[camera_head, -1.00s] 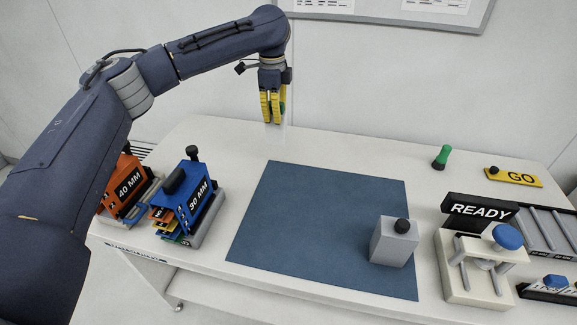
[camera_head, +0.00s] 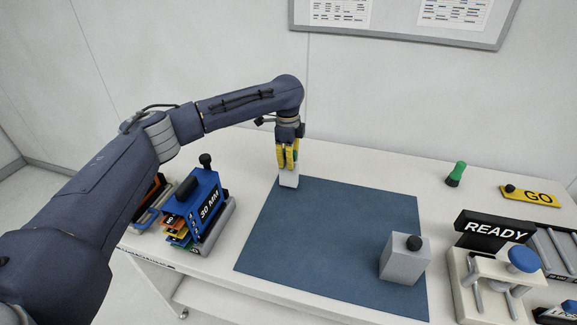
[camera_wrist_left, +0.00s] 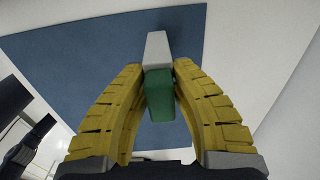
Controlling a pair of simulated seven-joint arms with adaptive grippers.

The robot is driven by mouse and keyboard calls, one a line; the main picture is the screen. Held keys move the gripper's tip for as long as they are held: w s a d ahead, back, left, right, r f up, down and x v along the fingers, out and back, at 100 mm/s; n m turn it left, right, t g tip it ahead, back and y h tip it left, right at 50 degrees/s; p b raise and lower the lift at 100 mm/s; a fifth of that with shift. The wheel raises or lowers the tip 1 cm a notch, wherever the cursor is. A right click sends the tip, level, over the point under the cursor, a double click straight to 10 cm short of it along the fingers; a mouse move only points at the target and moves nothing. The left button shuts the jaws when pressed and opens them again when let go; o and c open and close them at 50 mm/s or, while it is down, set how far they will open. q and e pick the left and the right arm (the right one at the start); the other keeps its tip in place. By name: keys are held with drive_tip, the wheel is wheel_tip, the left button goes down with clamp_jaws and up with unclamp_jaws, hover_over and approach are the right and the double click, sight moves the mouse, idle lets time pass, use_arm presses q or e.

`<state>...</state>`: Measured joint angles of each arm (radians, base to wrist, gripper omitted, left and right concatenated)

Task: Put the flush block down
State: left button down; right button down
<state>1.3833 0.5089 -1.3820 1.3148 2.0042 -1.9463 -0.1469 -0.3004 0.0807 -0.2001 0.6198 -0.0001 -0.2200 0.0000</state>
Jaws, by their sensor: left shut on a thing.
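My left gripper (camera_head: 288,164) is shut on the flush block, a small pale grey block (camera_head: 289,180) with a green grip part. In the left wrist view, the yellow fingers (camera_wrist_left: 160,68) close on both sides of the green part (camera_wrist_left: 160,97), and the pale block (camera_wrist_left: 157,48) extends beyond it. The block is upright at the back left corner of the blue mat (camera_head: 330,225). I cannot tell whether its base touches the surface. My right gripper is not in view.
A larger grey block with a black knob (camera_head: 404,262) stands on the mat's right front. The blue 30 MM holder (camera_head: 197,205) is left of the mat. A READY sign (camera_head: 494,229), a green-topped peg (camera_head: 456,173) and a yellow GO plate (camera_head: 530,195) are right. The mat's middle is clear.

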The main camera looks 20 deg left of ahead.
use_arm(q)
drive_tip(key=shift+f, duration=1.2)
drive_tip(key=shift+f, duration=0.15)
drive_tip(key=c, duration=1.3)
unclamp_jaws()
drive_tip(key=r, duration=1.2)
drive_tip(key=shift+s+r, duration=0.15)
drive_tip(key=shift+s, duration=0.05)
